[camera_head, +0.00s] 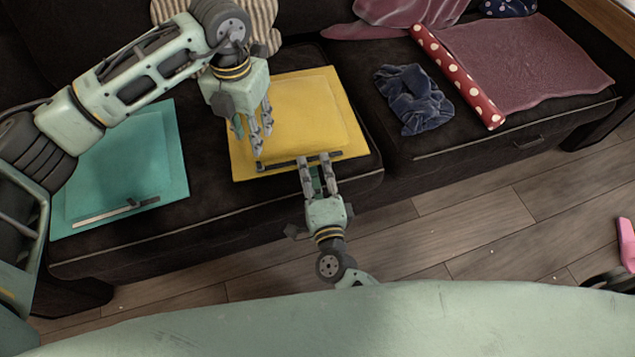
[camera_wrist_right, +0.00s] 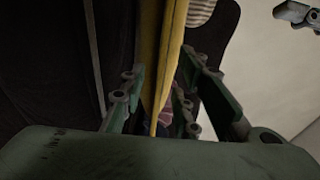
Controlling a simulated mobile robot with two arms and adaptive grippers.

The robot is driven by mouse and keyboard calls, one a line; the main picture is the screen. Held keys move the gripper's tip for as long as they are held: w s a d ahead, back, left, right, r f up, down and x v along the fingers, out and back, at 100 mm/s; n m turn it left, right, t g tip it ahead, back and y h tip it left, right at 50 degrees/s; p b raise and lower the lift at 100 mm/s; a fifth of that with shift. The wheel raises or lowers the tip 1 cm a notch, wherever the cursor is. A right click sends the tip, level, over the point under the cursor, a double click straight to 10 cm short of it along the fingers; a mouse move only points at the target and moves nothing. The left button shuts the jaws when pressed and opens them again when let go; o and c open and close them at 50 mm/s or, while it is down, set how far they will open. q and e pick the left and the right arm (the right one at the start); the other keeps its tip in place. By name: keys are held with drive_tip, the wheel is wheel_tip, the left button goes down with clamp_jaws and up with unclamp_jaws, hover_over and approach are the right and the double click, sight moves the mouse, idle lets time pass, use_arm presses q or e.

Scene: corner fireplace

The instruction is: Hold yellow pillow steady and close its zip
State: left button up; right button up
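The yellow pillow (camera_head: 305,105) lies on the dark sofa seat. A dark zip strip with a small slider (camera_head: 285,164) runs along its front edge. My left gripper (camera_head: 261,133) is over the pillow's left front part, fingers pointing down and apart, with nothing seen between them. Whether it touches the pillow cannot be told. My right gripper (camera_head: 316,163) reaches the front edge from below, at the zip's right part, fingers apart. In the right wrist view the pillow's yellow edge (camera_wrist_right: 162,60) runs between the fingers of my right gripper (camera_wrist_right: 160,95); a firm grip is not visible.
A teal pillow (camera_head: 125,170) with a light zip strip lies left. A striped cushion (camera_head: 250,20) stands behind. A dark blue cloth (camera_head: 413,98), a mauve cloth (camera_head: 530,60) and a red dotted roll (camera_head: 455,75) lie right. The sofa's front edge drops to wooden floor (camera_head: 480,215).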

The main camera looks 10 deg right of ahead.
drive_tip(key=shift+w, duration=0.95)
clamp_jaws()
